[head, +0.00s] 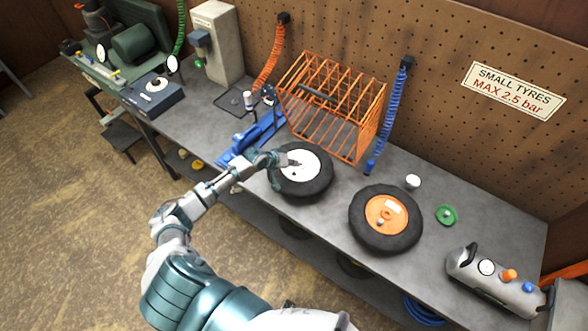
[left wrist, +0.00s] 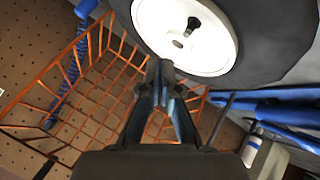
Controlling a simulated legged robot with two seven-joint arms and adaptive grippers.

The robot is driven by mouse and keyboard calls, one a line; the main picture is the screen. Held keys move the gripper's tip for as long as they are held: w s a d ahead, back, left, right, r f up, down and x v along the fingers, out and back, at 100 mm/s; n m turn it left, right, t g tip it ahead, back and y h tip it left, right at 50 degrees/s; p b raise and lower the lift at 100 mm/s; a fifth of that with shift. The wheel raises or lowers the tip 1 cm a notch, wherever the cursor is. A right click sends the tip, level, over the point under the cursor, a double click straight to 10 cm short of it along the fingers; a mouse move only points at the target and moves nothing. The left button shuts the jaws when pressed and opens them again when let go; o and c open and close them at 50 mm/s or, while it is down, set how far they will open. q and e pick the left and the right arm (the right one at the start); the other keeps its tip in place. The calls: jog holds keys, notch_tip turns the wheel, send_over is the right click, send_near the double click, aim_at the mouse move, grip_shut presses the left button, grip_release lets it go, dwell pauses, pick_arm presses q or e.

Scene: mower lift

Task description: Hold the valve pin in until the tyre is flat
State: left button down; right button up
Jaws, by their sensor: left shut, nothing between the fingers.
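The tyre with the white hub (head: 306,184) lies flat on the workbench, and it fills the top of the left wrist view (left wrist: 275,45). A short dark valve (left wrist: 194,24) stands out from the white hub (left wrist: 160,25); in the head view I cannot make out its pin. My left gripper (head: 287,163) is over the left part of this wheel. Its fingers (left wrist: 160,75) are shut and empty, with the tips at the hub's edge and apart from the valve in the picture. I cannot tell whether the tyre is soft. My right gripper is not in view.
An orange wire cage (head: 345,136) stands behind the wheel, with a blue coiled hose (head: 390,118) beside it. A blue tool (head: 247,143) lies left of the wheel.

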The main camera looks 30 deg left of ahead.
pick_arm(q)
notch_tip(320, 180, up, 3)
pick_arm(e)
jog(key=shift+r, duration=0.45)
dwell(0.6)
